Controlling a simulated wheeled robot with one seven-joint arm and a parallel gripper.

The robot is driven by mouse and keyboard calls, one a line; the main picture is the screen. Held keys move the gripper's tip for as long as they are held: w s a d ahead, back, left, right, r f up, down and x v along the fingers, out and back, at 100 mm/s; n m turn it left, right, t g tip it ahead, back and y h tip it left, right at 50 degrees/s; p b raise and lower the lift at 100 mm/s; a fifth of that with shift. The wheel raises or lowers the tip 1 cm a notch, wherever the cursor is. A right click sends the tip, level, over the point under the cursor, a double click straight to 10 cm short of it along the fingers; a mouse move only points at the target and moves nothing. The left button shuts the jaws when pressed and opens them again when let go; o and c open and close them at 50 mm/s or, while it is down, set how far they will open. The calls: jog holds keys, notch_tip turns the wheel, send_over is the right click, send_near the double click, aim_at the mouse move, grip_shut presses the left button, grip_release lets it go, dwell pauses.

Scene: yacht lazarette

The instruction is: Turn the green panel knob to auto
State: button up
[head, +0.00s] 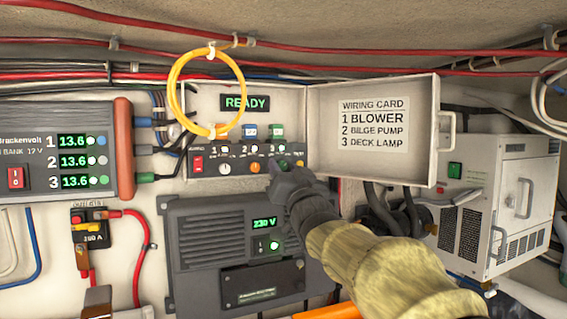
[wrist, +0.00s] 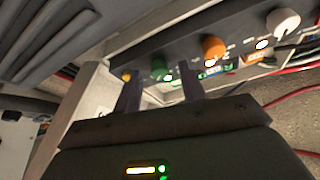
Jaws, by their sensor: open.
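The green panel knob (wrist: 159,69) is at one end of the row of knobs in the wrist view. In the head view my gripper covers it. My gripper (wrist: 159,76) is open, with one finger on each side of the green knob in that picture. Gaps show between the knob and both fingers, and I cannot tell how far the fingers reach around it. In the head view my gripper (head: 281,176) is at the right part of the dark control panel (head: 240,170). The knob's pointer and position marks are too small to read.
The orange knob (wrist: 213,46) and white knob (wrist: 283,20) sit beside the green one. A red switch (head: 198,163) is at the panel's left. A yellow cable loop (head: 172,95) hangs above. The open cover (head: 390,170) with the wiring card is at the right.

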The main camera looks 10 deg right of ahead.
jog(key=shift+s, duration=0.1)
jog(key=shift+c, duration=0.2)
grip_shut()
jog(key=shift+n+y, duration=0.4)
jog(key=shift+n, duration=0.1)
jog(key=n+y, duration=0.1)
jog(key=n, duration=0.1)
jog(key=n+y+b, duration=0.1)
jog(key=n, duration=0.1)
jog(key=shift+d+n+g, duration=0.2)
jog(key=shift+n+g, duration=0.1)
jog(key=shift+n, duration=0.1)
jog(key=n+g+y, duration=0.1)
jog(key=n+y, duration=0.1)
jog(key=n, duration=0.1)
jog(key=n+y, duration=0.1)
jog(key=n, duration=0.3)
jog(key=shift+d+g+y+p, duration=0.1)
jog(key=shift+g+y+p, duration=0.3)
jog(key=shift+o, duration=0.2)
grip_release()
